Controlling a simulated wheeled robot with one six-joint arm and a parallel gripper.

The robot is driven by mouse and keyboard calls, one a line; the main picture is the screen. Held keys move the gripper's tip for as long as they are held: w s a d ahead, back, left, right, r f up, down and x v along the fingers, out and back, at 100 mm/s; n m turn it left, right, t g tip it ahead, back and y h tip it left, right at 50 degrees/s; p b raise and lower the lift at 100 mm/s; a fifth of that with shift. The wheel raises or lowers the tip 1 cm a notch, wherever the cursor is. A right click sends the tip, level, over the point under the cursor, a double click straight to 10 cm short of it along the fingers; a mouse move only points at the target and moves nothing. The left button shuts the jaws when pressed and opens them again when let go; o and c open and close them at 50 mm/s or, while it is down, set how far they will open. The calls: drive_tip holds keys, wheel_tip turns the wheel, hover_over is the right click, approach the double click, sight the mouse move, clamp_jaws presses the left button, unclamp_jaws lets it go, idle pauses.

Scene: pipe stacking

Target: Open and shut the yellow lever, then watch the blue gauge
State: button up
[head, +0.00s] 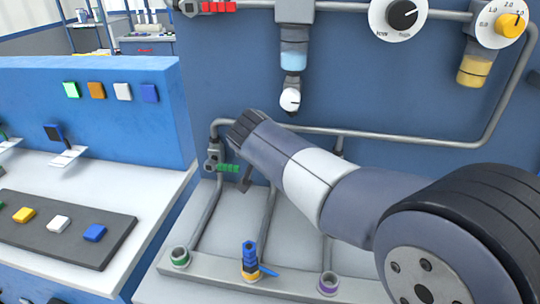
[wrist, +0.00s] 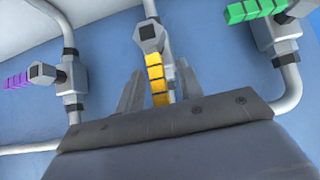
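The yellow lever (wrist: 157,72) is a segmented handle on a grey valve (wrist: 150,36) in the upper middle of the wrist view. My gripper (wrist: 161,72) is open, with one finger on each side of the lever and a visible gap on both sides. In the head view my arm hides the yellow lever, and the fingers are mostly hidden. A cylinder with blue liquid (head: 293,55) hangs on the blue panel at the top middle of the head view. A small white round gauge (head: 290,99) sits below it; its reading is too small to tell.
A green lever (wrist: 255,9) and a purple lever (wrist: 18,82) flank the yellow one. The green lever (head: 228,168) also shows left of my arm. Grey pipes (head: 400,138) run along the panel. A button console (head: 90,120) stands at the left.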

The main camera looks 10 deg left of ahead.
drive_tip(key=v, duration=1.1)
drive_tip(key=shift+f, duration=0.1)
idle(1.3)
